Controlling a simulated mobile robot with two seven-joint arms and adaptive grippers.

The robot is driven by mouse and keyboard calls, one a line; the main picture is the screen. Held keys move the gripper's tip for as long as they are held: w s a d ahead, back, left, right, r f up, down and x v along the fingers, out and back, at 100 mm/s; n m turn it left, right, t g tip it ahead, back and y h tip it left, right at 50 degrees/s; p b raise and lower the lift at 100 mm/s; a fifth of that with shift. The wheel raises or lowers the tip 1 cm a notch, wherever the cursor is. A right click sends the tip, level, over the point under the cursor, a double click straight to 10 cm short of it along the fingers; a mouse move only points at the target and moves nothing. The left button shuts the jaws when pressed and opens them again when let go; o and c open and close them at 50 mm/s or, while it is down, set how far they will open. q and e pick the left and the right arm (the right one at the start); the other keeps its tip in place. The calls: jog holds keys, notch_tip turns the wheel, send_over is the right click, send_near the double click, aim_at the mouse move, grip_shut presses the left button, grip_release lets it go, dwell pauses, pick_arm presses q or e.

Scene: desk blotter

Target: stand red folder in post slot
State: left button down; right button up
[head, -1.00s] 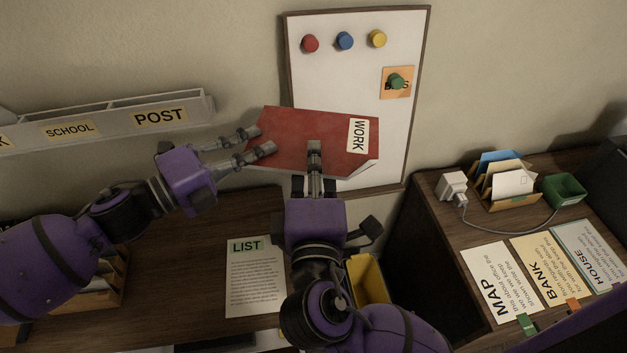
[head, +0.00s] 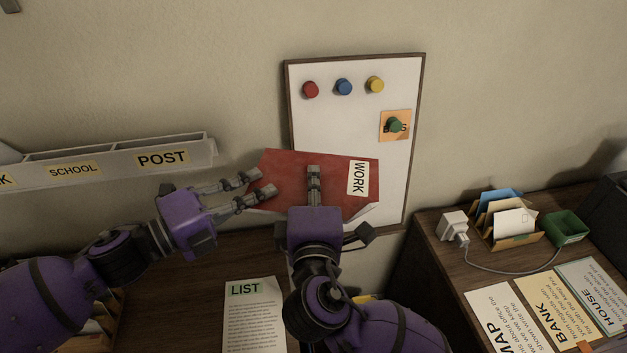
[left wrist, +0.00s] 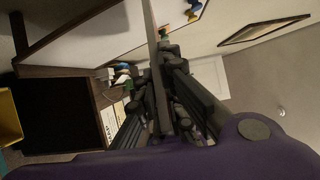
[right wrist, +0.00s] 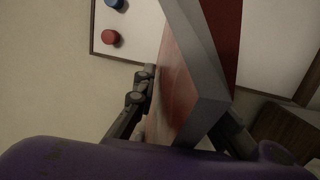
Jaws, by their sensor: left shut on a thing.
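The red folder (head: 290,195), labelled WORK, is in front of the lower left of the whiteboard. My left gripper (head: 255,187) is shut on its left side. The left wrist view shows the folder edge-on as a thin strip (left wrist: 157,70) between the fingers. My right gripper (head: 314,172) overlaps the folder's middle from below. In the right wrist view its fingers stand apart on either side of the folder (right wrist: 180,95); the far finger is mostly hidden. The post slot (head: 185,147), labelled POST, is the right end of the wall rack, left of the folder.
The whiteboard (head: 400,180) carries several round magnets. The rack also has a SCHOOL slot (head: 75,170). A LIST sheet (head: 253,315) lies on the desk below. On the right desk are a letter holder (head: 515,240), a green box (head: 568,228), a white plug (head: 454,224) and sheets.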

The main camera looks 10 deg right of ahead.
pick_arm(q)
jog(key=c, duration=1.8)
grip_release()
jog(key=shift+a, duration=0.1)
jog(key=v, duration=1.1)
jog(key=s+a+f+n+y, duration=0.2)
jog(key=s+f+n+y, duration=0.3)
jog(key=f+n, duration=0.5)
jog(key=s+a+f+n+y, duration=0.3)
jog(key=s+f+n+y, duration=0.2)
jog(key=s+f+n, duration=0.5)
jog(key=s+a+f+n+y, duration=0.3)
jog(key=f+n, duration=0.7)
jog(key=f, duration=0.9)
jog(key=s+y, duration=0.2)
jog(key=s, duration=0.2)
jog(key=shift+s+f+y, duration=0.3)
jog(key=shift+s, duration=0.05)
